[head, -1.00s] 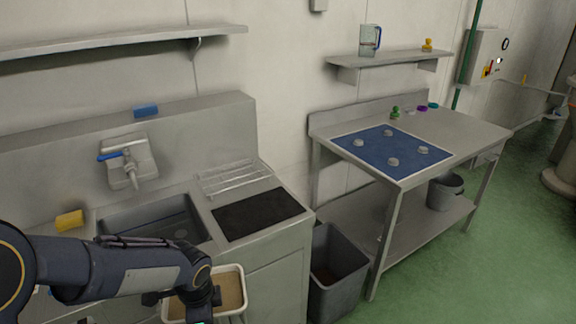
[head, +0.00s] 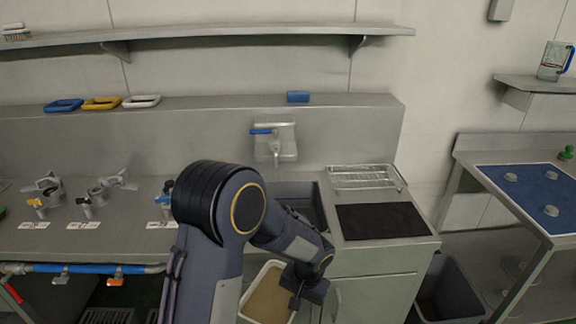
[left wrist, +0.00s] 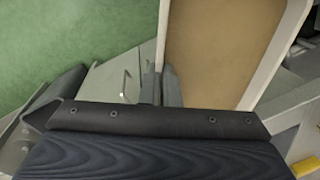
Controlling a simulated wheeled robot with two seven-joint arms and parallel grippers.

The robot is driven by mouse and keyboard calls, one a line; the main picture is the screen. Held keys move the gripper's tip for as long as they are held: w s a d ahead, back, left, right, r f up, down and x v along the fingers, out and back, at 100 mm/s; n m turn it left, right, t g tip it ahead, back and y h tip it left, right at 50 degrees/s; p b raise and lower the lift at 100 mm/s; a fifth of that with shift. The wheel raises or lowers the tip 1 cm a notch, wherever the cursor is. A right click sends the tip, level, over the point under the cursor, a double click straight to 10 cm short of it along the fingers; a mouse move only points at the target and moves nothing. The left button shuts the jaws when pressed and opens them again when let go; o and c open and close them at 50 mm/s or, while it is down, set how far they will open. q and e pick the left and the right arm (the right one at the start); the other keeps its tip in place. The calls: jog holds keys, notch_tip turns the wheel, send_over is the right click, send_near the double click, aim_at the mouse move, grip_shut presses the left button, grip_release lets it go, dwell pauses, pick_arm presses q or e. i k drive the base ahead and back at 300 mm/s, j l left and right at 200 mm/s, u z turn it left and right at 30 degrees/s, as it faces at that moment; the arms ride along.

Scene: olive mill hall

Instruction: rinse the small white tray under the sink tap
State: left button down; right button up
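The small white tray (head: 246,304) is in front of the sink counter, low in the head view. A tan-brown layer covers its inside floor. It also shows in the left wrist view (left wrist: 284,52). My left gripper (head: 300,295) is at the tray's right side in the head view. In the left wrist view its fingers (left wrist: 160,88) pinch the tray's rim, one on each side. The tap (head: 275,150) with a blue lever is on the wall behind the sink basin (head: 312,205). My arm hides part of the basin. My right gripper is out of view.
A black mat (head: 380,220) and a wire rack (head: 365,178) lie right of the basin. A blue sponge (head: 298,97) sits on the ledge above the tap. Valve parts (head: 97,192) stand on the left counter. A grey bin (head: 447,293) stands right of the cabinet.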

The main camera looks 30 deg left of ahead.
aim_at(275, 131)
jog(key=j+u, duration=0.1)
jog(key=u, duration=0.8)
jog(key=i+u, duration=0.1)
jog(key=u, duration=0.4)
jog(key=i+j+u, duration=0.1)
jog(key=u, duration=0.35)
jog(key=i+l+u, duration=0.1)
jog(key=i, duration=0.35)
jog(key=i+l, duration=0.25)
jog(key=i, duration=0.15)
jog(key=l, duration=0.3)
jog(key=i+u, duration=0.05)
